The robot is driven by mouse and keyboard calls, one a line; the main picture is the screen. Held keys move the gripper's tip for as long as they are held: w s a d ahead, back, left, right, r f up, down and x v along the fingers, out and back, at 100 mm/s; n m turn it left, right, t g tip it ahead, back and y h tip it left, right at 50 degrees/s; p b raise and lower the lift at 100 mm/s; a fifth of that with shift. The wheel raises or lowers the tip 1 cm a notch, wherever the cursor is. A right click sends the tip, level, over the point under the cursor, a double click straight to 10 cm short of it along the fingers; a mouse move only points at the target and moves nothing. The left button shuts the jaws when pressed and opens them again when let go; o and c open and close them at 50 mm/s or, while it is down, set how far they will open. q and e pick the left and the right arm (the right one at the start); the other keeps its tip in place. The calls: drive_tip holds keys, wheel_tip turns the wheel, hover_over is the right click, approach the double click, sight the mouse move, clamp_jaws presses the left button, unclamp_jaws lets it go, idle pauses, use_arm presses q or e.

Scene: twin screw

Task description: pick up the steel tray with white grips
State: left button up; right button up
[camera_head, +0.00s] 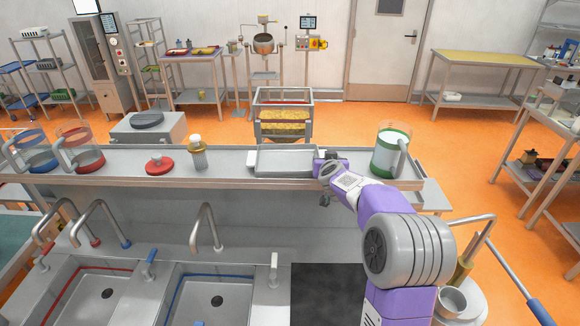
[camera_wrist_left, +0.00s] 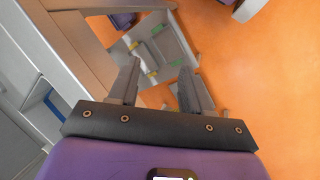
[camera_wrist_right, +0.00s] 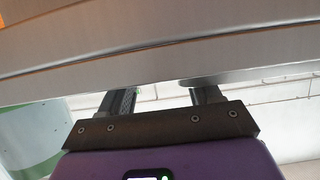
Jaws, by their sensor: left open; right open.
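A shallow rectangular steel tray (camera_head: 285,161) lies on the long raised steel shelf in the head view. A pale grip (camera_head: 252,158) shows at its left end. Its right end is partly hidden by my right gripper (camera_head: 326,170), which is over or beside that end. In the right wrist view my right gripper (camera_wrist_right: 163,92) has its fingers apart, close to a steel edge; I cannot tell whether it touches, or whether that edge is tray or shelf. My left gripper (camera_wrist_left: 158,78) is open and empty in the left wrist view, above the floor, and outside the head view.
A bottle (camera_head: 198,153), a red-based item (camera_head: 159,165) and two jugs stand left of the tray. Taps (camera_head: 208,222) and sinks are in front; a framed bin (camera_head: 284,118) stands behind.

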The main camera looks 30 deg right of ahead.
drive_tip(key=c, duration=1.2)
drive_tip(key=shift+r, duration=0.1)
clamp_jaws()
drive_tip(key=shift+r, duration=0.1)
